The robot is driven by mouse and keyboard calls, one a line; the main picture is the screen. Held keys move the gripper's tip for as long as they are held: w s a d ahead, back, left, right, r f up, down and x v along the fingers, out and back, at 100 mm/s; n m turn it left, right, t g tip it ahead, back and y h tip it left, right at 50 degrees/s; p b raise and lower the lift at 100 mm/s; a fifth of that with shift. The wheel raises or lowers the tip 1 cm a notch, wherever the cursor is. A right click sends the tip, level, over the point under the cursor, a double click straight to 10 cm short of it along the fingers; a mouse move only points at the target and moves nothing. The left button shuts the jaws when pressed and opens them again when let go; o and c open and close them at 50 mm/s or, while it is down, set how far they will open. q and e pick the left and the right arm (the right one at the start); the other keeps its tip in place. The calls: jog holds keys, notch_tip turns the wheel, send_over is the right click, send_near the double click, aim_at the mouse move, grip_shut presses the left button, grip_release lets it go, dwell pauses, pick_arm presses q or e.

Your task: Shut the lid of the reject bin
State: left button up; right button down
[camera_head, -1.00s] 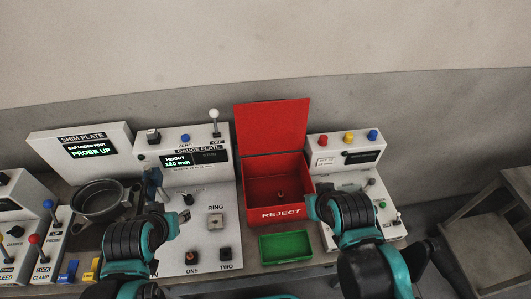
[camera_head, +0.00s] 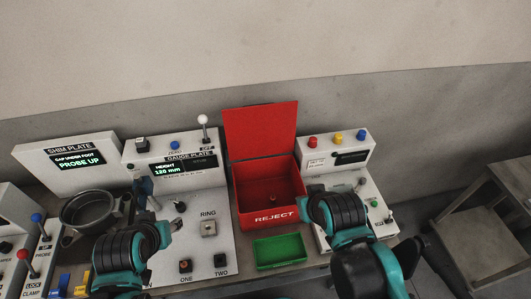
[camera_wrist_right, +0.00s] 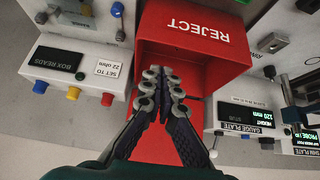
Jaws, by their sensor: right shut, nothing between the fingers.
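The red reject bin (camera_head: 276,217) stands on the bench with its lid (camera_head: 261,129) raised upright at the back. A small dark item (camera_head: 273,197) lies inside on its floor. My right gripper (camera_wrist_right: 163,72) is shut and empty in the right wrist view, in front of the red bin (camera_wrist_right: 193,58); whether it touches the bin I cannot tell. In the head view my right arm is at the bin's right front corner and hides its own fingers. My left gripper (camera_head: 172,232) is over the gauge plate panel, its jaw state unclear.
A green tray (camera_head: 280,252) sits in front of the bin. The gauge plate panel (camera_head: 190,215) stands close on the left. A panel with red, yellow and blue buttons (camera_head: 338,141) stands close on the right.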

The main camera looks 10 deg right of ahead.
jog(key=w+a+r+g+p, duration=0.2)
jog(key=w+r+p, duration=1.3)
jog(key=w+r, duration=0.65)
jog(key=w+f+p, duration=0.2)
jog(key=w+p, duration=0.1)
jog(key=w, duration=0.7)
jog(key=x, duration=0.8)
jog(key=shift+a+f, duration=0.25)
jog(key=shift+a, duration=0.05)
jog(key=s, duration=0.3)
jog(key=shift+s+f, duration=0.35)
jog(key=shift+s, duration=0.05)
jog(key=shift+s, duration=0.15)
